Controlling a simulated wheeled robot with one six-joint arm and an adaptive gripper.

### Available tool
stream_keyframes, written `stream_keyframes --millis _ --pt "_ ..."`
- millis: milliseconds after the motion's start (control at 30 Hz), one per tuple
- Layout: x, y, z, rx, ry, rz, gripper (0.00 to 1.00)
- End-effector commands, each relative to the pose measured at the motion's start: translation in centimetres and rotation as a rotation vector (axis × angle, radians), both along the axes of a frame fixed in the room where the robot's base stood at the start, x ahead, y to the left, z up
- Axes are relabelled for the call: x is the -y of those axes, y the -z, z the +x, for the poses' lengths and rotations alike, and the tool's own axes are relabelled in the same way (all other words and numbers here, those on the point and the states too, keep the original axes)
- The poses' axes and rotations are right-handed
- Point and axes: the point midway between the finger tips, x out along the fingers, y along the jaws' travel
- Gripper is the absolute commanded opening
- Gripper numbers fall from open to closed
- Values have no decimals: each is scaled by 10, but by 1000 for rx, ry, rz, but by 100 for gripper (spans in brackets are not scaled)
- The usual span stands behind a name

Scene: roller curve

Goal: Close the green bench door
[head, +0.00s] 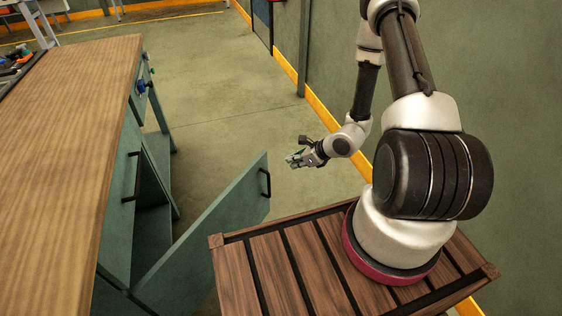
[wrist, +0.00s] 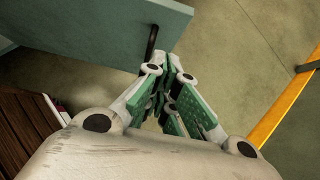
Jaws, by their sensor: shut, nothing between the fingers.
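The green bench door (head: 207,233) stands wide open in the head view, swung out from the wooden-topped bench (head: 75,105) toward my base. Its black handle (head: 265,183) is near the free edge. My gripper (head: 289,161) is shut and empty, beyond and to the right of that free edge. In the wrist view the door (wrist: 105,30) fills the upper left, and its handle (wrist: 151,42) shows just above the fingers of my gripper (wrist: 170,65). Whether the fingers touch the door cannot be told.
Another black handle (head: 132,177) is on the bench front, left of the open compartment (head: 152,235). A green wall with a yellow base strip (head: 335,133) runs along the right. Bare floor (head: 205,75) lies beyond the door.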

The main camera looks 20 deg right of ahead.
Motion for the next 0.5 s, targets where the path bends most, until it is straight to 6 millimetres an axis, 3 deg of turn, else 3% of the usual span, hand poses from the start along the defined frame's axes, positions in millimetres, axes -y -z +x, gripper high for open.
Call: stream_keyframes --millis 400,500 --pt "-40 58 43 1 -6 0 0" --pt "-51 64 56 5 -8 -1 0"
